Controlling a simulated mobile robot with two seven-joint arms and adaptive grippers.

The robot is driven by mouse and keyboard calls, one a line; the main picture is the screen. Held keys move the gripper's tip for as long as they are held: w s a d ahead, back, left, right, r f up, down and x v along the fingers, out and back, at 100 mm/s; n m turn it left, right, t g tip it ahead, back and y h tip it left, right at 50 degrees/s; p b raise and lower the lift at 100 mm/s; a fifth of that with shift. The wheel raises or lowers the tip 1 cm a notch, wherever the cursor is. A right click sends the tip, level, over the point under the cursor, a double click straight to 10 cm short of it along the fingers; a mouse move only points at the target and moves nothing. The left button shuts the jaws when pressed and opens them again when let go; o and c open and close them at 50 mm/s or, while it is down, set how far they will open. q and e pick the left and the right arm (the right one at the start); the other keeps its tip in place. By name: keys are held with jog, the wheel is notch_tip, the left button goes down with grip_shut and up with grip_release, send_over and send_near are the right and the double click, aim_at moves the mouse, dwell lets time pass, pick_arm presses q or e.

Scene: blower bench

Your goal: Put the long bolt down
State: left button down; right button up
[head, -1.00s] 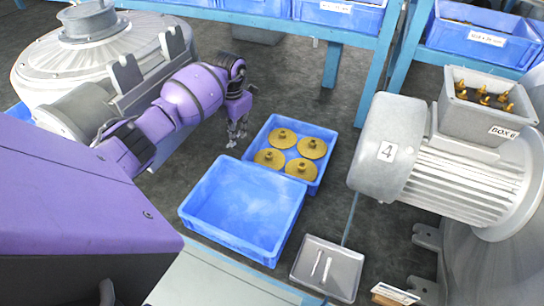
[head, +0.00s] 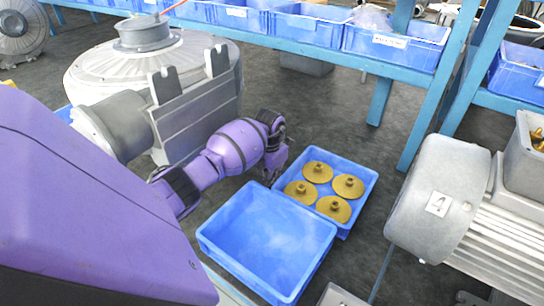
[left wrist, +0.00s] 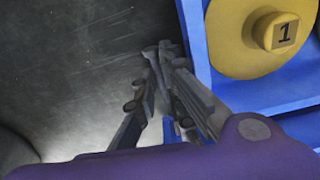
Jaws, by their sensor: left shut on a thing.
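My left gripper (head: 270,178) hangs left of the blue box with gold discs, near its left corner. In the left wrist view its two dark fingers (left wrist: 162,62) are closed together beside the blue box wall. They are shut on a slim grey thing, taken to be the long bolt; it is hard to tell apart from the fingers, and its tilt cannot be told. In the head view the bolt cannot be made out. My right gripper is not in view.
An empty blue box (head: 266,240) stands in front of the box of gold discs (head: 368,190). A grey tray (head: 340,297) is cut off at the bottom edge. A grey motor (head: 440,200) stands right, a large grey blower (head: 150,75) left. Blue shelving (head: 440,85) runs behind.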

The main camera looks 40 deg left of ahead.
pick_arm(q)
jog(key=shift+w+r, duration=0.1)
jog(key=shift+r, duration=0.05)
jog(key=c, duration=2.3)
grip_release()
jog(key=shift+f, duration=0.25)
jog(key=shift+o, duration=0.9)
jog(key=shift+r, duration=0.1)
